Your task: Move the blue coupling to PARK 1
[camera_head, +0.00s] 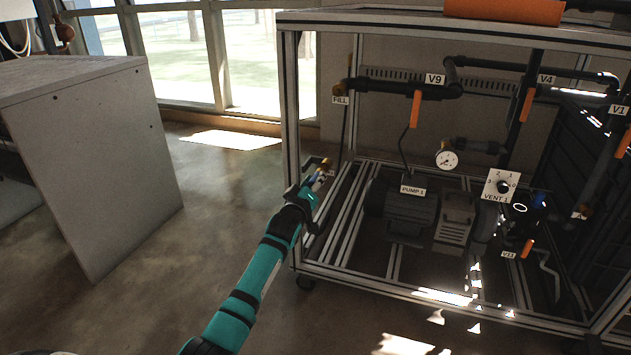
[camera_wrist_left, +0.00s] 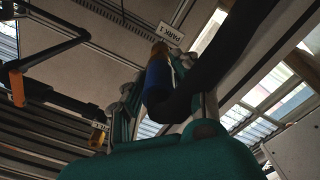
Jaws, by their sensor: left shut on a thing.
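My left gripper (camera_head: 314,190) is shut on the blue coupling (camera_head: 319,181) at the left front post of the pump frame. In the left wrist view the coupling (camera_wrist_left: 158,76) is a blue sleeve with a black hose (camera_wrist_left: 225,62) bending away from it. A brass end (camera_wrist_left: 159,50) lies in line with the coupling, close to the PARK 1 label (camera_wrist_left: 172,34). I cannot tell whether the coupling is seated on a fitting there. In the head view brass (camera_head: 327,163) shows just beyond the coupling. My right gripper is not in view.
The FILL label (camera_head: 340,100) sits higher on the frame, below a brass fitting. Pipes with orange handles, such as the V9 handle (camera_head: 416,109), and PUMP 1 (camera_head: 411,210) fill the frame. A grey cabinet (camera_head: 95,150) stands left; the floor between is clear.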

